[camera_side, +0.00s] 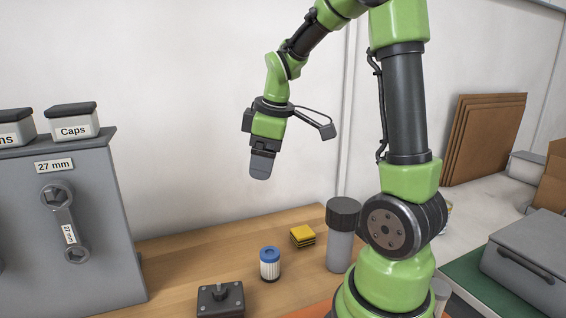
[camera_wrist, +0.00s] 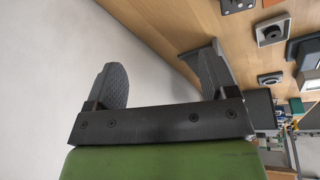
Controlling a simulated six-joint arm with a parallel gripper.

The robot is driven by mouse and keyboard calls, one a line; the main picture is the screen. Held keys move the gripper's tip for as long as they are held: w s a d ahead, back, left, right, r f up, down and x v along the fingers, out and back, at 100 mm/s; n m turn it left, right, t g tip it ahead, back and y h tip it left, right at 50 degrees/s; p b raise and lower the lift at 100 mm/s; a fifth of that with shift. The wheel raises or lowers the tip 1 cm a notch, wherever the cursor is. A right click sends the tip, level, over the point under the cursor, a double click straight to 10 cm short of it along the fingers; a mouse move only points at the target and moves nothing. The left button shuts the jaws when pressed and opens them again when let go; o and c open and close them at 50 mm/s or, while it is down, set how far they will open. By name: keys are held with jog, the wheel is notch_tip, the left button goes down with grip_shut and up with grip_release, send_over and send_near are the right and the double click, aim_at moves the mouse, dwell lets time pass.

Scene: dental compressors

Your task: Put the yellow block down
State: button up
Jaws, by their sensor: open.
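The yellow block (camera_side: 303,234) has dark bands along its sides and rests on the wooden table (camera_side: 200,252), between a blue-capped filter and a dark-lidded cylinder. My gripper (camera_side: 261,170) hangs well above the table, up and to the left of the block, and does not touch it. In the wrist view my gripper (camera_wrist: 160,82) shows two grey ribbed fingers spread apart with nothing between them. I cannot make out the yellow block in the wrist view.
The blue-capped white filter (camera_side: 270,264) stands left of the block. The grey cylinder with a dark lid (camera_side: 341,235) stands right of it. A dark plate with a knob (camera_side: 220,299) lies at the front. A grey cabinet (camera_side: 90,215) with a wrench rises at left.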

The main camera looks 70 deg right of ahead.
jog(key=s+a+r+m+t+y, duration=0.1)
jog(key=s+a+r+m+t, duration=0.1)
jog(key=s+a, duration=0.3)
jog(key=s+a+r+m+t+y, duration=0.1)
jog(key=s+a+r+m, duration=0.3)
jog(key=a, duration=0.7)
jog(key=shift+s+m+t+y, duration=0.4)
jog(key=shift+m+t, duration=0.3)
jog(key=shift+m, duration=0.1)
